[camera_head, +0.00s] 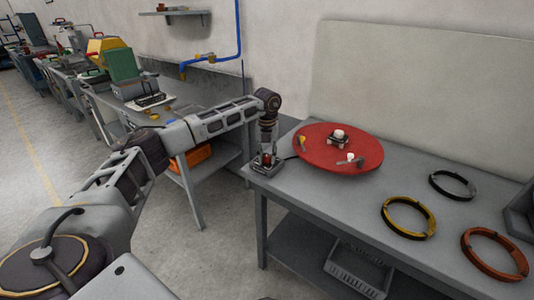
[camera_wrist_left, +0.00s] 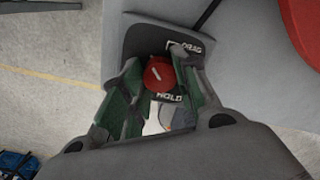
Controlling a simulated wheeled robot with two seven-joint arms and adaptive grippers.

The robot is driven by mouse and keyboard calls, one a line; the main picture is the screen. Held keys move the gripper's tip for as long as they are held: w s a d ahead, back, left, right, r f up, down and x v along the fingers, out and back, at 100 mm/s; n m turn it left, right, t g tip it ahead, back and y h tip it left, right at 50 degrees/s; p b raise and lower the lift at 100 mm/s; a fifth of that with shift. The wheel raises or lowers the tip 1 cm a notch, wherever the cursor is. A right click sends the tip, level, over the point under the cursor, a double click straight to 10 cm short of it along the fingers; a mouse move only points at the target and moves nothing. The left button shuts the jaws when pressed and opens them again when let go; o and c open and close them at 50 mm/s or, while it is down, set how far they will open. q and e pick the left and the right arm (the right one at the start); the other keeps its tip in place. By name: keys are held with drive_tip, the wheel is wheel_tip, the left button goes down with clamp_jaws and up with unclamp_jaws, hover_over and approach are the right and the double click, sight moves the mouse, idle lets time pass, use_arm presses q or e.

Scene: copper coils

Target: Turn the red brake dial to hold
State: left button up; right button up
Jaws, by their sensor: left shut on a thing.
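The red brake dial (camera_wrist_left: 159,74) sits on a dark box (camera_wrist_left: 133,42) in the left wrist view, with DRAG and HOLD labels (camera_wrist_left: 168,97) beside it. A pale mark shows on the dial's face; I cannot tell exactly which label it points at. My left gripper (camera_wrist_left: 158,82) is around the dial, with a green-padded finger on either side, shut on it. In the head view my left gripper (camera_head: 267,145) points down over the dial's box (camera_head: 266,165) at the near left corner of the table. My right gripper is not in view.
A red round turntable (camera_head: 348,163) with small white-topped fittings is right of the dial. Yellow (camera_head: 388,220), black (camera_head: 452,185) and copper-coloured (camera_head: 495,253) rings lie on the grey table (camera_head: 320,200). A crate (camera_head: 357,272) stands below.

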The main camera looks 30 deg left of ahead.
use_arm(q)
drive_tip(key=m+p, duration=0.2)
drive_tip(key=m, duration=0.2)
drive_tip(key=shift+r, duration=0.1)
drive_tip(key=m+p, duration=0.1)
drive_tip(key=m, duration=0.8)
drive_tip(key=shift+p, duration=0.4)
drive_tip(key=shift+m, duration=4.8)
drive_tip(key=shift+a+m, duration=0.1)
drive_tip(key=shift+m, duration=1.9)
drive_tip(key=shift+w, duration=0.1)
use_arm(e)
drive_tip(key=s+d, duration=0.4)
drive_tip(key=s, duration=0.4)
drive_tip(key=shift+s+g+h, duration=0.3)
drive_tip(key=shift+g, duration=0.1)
